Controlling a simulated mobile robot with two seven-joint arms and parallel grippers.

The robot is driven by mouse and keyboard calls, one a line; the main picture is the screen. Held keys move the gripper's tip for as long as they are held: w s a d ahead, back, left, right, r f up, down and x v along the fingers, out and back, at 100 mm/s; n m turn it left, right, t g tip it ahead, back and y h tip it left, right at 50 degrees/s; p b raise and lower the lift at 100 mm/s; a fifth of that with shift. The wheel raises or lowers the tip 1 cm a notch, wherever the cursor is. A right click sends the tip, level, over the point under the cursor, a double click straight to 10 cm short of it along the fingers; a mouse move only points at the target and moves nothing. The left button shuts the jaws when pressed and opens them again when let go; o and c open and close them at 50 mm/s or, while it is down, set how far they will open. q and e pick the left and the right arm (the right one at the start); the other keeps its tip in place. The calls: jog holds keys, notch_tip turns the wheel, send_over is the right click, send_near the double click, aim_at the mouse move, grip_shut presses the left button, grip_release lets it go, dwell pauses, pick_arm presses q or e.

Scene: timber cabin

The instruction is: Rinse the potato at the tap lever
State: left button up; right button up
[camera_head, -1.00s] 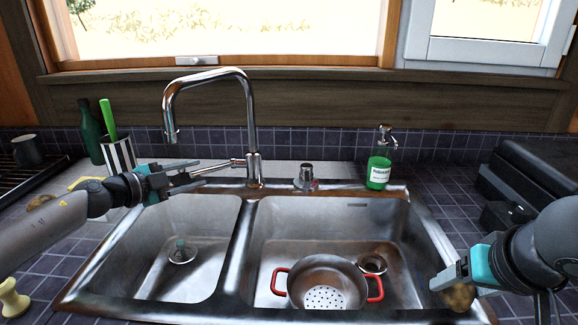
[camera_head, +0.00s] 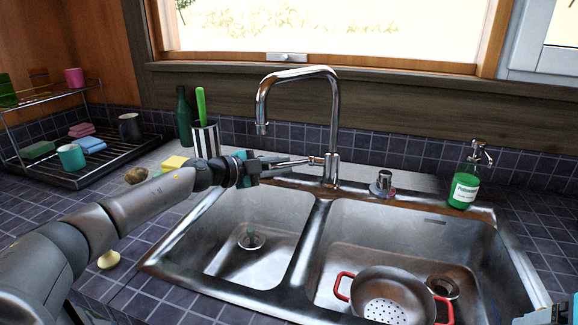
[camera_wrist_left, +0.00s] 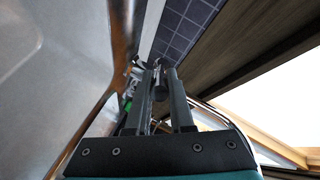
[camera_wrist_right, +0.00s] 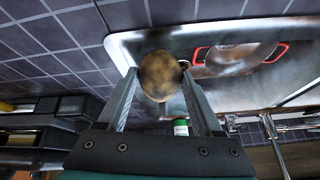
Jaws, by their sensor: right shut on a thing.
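The chrome tap (camera_head: 335,110) stands behind the sink with its spout over the left basin. No water shows at the spout. The tap lever (camera_head: 312,160) sticks out left from the tap's base. My left gripper (camera_head: 285,163) is at the lever's end, fingers a little apart; in the left wrist view its fingers (camera_wrist_left: 160,85) stand on both sides of a dark rod-like part, and contact cannot be told. The potato (camera_wrist_right: 160,75), brown and mottled, is between the fingers of my right gripper (camera_wrist_right: 160,85). Only a bit of the right gripper shows at the head view's lower right corner.
The double sink (camera_head: 305,245) has a red-handled colander (camera_head: 385,295) in the right basin. A green soap bottle (camera_head: 466,185) stands behind right. A striped utensil pot (camera_head: 206,140), yellow sponge (camera_head: 174,162) and brown lump (camera_head: 136,175) are left, beside a dish rack (camera_head: 85,155).

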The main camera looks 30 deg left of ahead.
pick_arm(q)
grip_shut()
dwell(0.9)
